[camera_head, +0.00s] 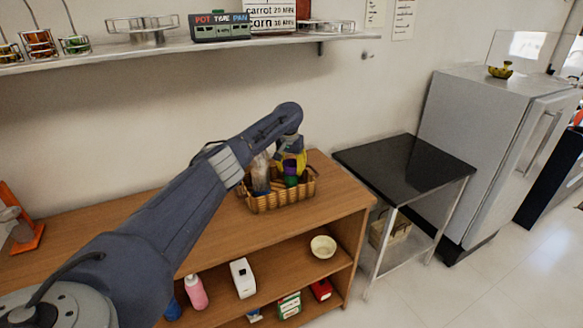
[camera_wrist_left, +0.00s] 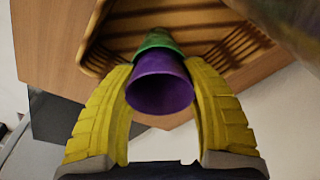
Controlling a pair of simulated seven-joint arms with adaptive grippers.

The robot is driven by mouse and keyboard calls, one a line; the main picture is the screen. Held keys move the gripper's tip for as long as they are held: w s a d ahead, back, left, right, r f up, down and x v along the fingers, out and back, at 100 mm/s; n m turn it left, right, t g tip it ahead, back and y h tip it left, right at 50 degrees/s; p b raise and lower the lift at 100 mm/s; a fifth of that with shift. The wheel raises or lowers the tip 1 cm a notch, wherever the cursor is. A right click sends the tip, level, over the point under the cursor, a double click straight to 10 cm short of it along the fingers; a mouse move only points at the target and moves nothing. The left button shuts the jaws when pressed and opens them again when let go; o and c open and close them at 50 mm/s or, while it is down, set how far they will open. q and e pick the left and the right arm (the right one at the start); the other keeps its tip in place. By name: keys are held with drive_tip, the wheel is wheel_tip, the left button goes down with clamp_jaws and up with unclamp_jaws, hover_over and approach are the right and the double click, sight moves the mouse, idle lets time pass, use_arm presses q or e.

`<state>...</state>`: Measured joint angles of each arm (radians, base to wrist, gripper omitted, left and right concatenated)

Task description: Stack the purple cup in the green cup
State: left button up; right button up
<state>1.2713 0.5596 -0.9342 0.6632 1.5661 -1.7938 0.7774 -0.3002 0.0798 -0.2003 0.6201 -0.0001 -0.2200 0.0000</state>
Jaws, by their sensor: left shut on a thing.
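My left gripper (camera_wrist_left: 160,68) has yellow fingers on both sides of the purple cup (camera_wrist_left: 160,92) and is shut on it. The cup's open mouth faces the wrist camera. The green cup (camera_wrist_left: 158,42) is directly beyond the purple cup's lower end; they overlap in the wrist view, and I cannot tell how deep the purple one sits in it. In the head view, the purple cup (camera_head: 290,168) shows just above the green cup (camera_head: 291,181), under the left gripper (camera_head: 290,163), at the basket. My right gripper is not in view.
A woven basket (camera_head: 282,203) stands on the wooden shelf unit (camera_head: 225,235), with a pale bag-like item (camera_head: 260,172) in it at left. A wall shelf (camera_head: 180,48) runs above. A black-topped table (camera_head: 400,165) stands to the right, mostly clear.

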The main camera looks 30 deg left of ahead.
use_arm(q)
drive_tip(key=shift+f, duration=0.1)
drive_tip(key=o, duration=1.1)
drive_tip(key=shift+o, duration=0.2)
